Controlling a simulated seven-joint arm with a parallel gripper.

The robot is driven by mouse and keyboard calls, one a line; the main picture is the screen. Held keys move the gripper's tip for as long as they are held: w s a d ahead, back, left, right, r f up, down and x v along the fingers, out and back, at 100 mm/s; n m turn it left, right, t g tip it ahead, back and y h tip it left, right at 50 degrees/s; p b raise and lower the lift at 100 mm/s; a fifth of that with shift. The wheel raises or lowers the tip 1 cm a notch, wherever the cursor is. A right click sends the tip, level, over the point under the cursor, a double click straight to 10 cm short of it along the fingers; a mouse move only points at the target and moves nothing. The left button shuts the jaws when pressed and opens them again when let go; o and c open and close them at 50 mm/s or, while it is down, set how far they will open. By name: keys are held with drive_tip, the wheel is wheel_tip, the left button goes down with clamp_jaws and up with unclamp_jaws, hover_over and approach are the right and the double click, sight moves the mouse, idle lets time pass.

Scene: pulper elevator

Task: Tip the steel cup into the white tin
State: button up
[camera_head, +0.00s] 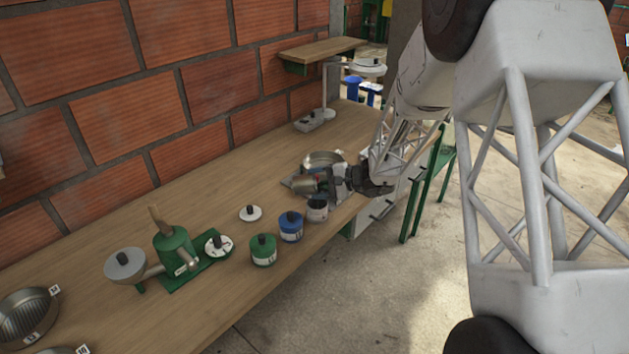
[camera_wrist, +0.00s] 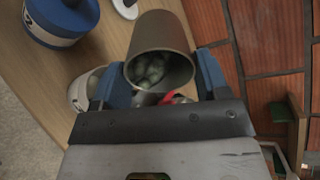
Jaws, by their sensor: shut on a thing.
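The steel cup (camera_head: 304,184) is in my gripper (camera_head: 326,183), off the table near the white tin. In the wrist view the cup (camera_wrist: 160,32) sits between the two blue fingers of my gripper (camera_wrist: 161,75). Its mouth faces the camera, and greyish-green lumps show inside. The white tin (camera_head: 318,212) stands on the table, just below and to the right of the cup in the head view. In the wrist view part of a pale tin (camera_wrist: 80,95) shows left of the left finger.
A blue jar (camera_head: 291,228) and a green jar (camera_head: 263,250) stand left of the tin, with a white lid (camera_head: 250,213) behind. A steel pan (camera_head: 323,158) sits behind the cup. A green grinder (camera_head: 176,253) is further left. The back middle of the table is clear.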

drive_tip(key=y, duration=0.1)
drive_tip(key=d+f+y, duration=0.1)
drive_tip(key=shift+f+t+y, duration=0.2)
drive_tip(key=shift+t+y, duration=0.2)
drive_tip(key=shift+s+d+m+t+y, duration=0.1)
drive_tip(key=shift+d+m+t+y, duration=0.1)
drive_tip(key=shift+y, duration=0.55)
drive_tip(key=shift+d+m+t+y, duration=0.1)
drive_tip(key=shift+d+y, duration=0.05)
drive_tip(key=shift+y, duration=0.6)
idle(0.6)
drive_tip(key=shift+r+n+g+h, duration=0.2)
drive_tip(key=shift+r+g+h, duration=0.2)
drive_tip(key=shift+r+h, duration=1.1)
drive_tip(key=shift+r+n+g+h, duration=0.2)
drive_tip(key=shift+r+g+h, duration=0.2)
drive_tip(key=shift+r+h, duration=1.1)
drive_tip(key=shift+f+h, duration=0.3)
drive_tip(key=shift+a+r+g+h, duration=0.1)
drive_tip(key=shift+r+g+h, duration=0.2)
drive_tip(key=shift+r+h, duration=1.25)
drive_tip(key=shift+a+r+g+h, duration=0.1)
drive_tip(key=shift+r+g+h, duration=0.2)
drive_tip(key=shift+r+h, duration=1.2)
